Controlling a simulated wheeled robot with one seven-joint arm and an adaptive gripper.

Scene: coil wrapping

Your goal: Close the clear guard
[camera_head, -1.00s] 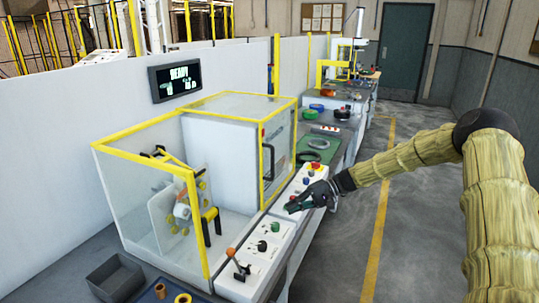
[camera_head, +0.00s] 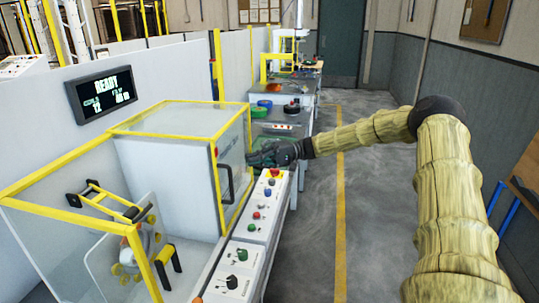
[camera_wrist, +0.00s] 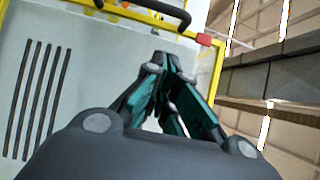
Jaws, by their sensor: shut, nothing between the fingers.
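The clear guard (camera_head: 233,160) is a yellow-framed transparent panel with a black handle (camera_head: 226,185). It stands in front of the white cabinet (camera_head: 170,175). To its left, the front of the wrapping bay looks uncovered, with the wrapping head (camera_head: 135,255) inside. My gripper (camera_head: 253,158) is at the guard's far right edge, shut and empty. In the wrist view, the fingertips (camera_wrist: 172,60) meet below the guard's yellow frame and the black handle (camera_wrist: 150,10). I cannot tell whether they touch the guard.
A control strip (camera_head: 255,225) with coloured buttons and knobs runs along the bench front below the guard. A red emergency button (camera_head: 275,172) sits near my wrist. A display (camera_head: 105,92) reads READY. The floor aisle (camera_head: 310,230) on the right is clear.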

